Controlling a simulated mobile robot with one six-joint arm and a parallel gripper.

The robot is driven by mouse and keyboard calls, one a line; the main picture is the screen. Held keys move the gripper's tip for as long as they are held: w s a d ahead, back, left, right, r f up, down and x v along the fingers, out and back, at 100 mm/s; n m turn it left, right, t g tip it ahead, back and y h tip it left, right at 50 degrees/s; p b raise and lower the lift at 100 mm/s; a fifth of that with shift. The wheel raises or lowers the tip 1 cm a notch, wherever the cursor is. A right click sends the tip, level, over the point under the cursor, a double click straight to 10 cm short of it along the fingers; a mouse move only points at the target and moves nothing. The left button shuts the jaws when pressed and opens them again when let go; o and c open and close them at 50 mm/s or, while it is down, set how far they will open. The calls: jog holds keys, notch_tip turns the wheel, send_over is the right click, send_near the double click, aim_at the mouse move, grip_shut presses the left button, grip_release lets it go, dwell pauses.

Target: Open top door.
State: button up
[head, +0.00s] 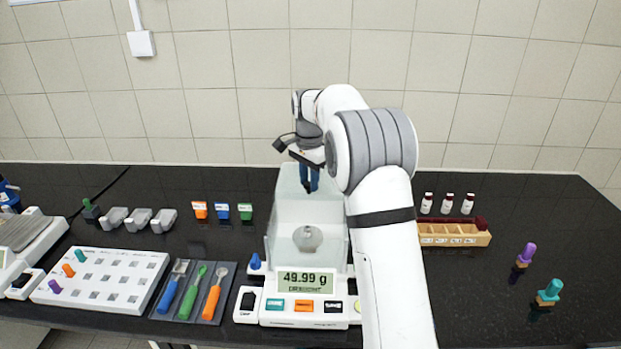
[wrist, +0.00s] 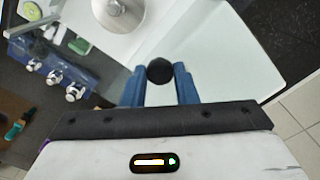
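The balance (head: 303,312) stands in the middle of the bench, its display reading 49.99 g. Its clear draft shield (head: 277,232) encloses the pan, which holds a round metal weight (head: 308,238). My gripper (head: 308,178) points down at the upper rear part of the shield. In the wrist view, a black round knob (wrist: 159,72) lies between the blue fingers of my gripper (wrist: 160,78). The knob fills the gap, and the fingers appear shut on it. The pale clear pane of the top door (wrist: 235,50) spreads around the knob. Its exact edges and position are hard to tell.
Left of the balance are a tool tray (head: 194,291), a white peg board (head: 101,279) and several small blocks. A tiled wall stands behind the bench.

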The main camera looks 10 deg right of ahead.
jog(key=o, duration=0.5)
notch_tip(320, 180, up, 8)
jog(key=shift+f+b, duration=0.25)
jog(key=shift+b, duration=0.1)
jog(key=shift+r, duration=0.15)
jog(key=shift+s+r, duration=0.15)
jog(key=shift+s, duration=0.1)
jog(key=s+r+n+t, duration=0.1)
jog(key=s+r+n, duration=0.2)
jog(key=s, duration=0.6)
jog(key=s+f+n, duration=0.3)
jog(key=s, duration=0.6)
jog(key=s+f+n+t, duration=0.1)
jog(key=s+f+n, duration=0.1)
jog(key=s, duration=0.8)
jog(key=s+d+f+n+t, duration=0.1)
jog(key=s+f+n, duration=0.2)
jog(key=s, duration=0.7)
jog(key=shift+s+f+n, duration=0.2)
jog(key=shift+f+n, duration=0.15)
jog(key=shift+n, duration=0.05)
